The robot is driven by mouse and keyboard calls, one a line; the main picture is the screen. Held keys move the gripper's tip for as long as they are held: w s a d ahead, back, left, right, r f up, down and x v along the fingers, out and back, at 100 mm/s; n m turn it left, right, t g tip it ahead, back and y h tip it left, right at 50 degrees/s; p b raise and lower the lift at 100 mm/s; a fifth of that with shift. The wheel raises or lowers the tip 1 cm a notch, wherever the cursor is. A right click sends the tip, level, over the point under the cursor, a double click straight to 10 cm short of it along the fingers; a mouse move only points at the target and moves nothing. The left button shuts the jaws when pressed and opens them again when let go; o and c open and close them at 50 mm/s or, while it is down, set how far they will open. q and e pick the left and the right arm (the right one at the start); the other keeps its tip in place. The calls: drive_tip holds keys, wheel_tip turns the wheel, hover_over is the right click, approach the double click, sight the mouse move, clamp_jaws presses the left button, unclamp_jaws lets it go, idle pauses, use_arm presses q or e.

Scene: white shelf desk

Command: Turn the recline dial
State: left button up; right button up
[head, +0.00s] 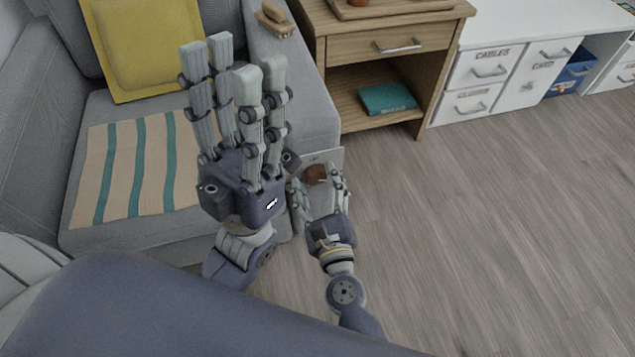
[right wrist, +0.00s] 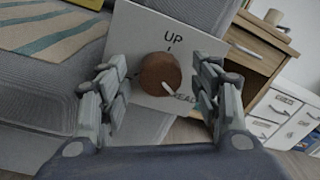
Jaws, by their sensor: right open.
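The recline dial is a round brown knob (right wrist: 160,74) on a white panel (right wrist: 137,28) at the sofa's front right side. It also shows in the head view (head: 315,174). The panel reads "UP" above the knob, beside a tick. A second label at lower right is partly hidden and seems to end in "READ". The knob's white pointer aims down-right toward that label. My right gripper (head: 320,183) is open, with fingers on either side of the knob and gaps visible between. My left gripper (head: 233,62) is open and empty, raised over the sofa, fingers pointing away.
The grey sofa (head: 160,240) holds a yellow cushion (head: 143,45) and a striped cloth (head: 122,170). A wooden side table (head: 360,60) with a teal book (head: 387,98) stands behind the panel. White labelled drawers (head: 485,68) are further right. The wood floor (head: 480,220) at right is clear.

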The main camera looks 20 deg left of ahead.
drive_tip(key=c, duration=1.1)
drive_tip(key=shift+o, duration=0.2)
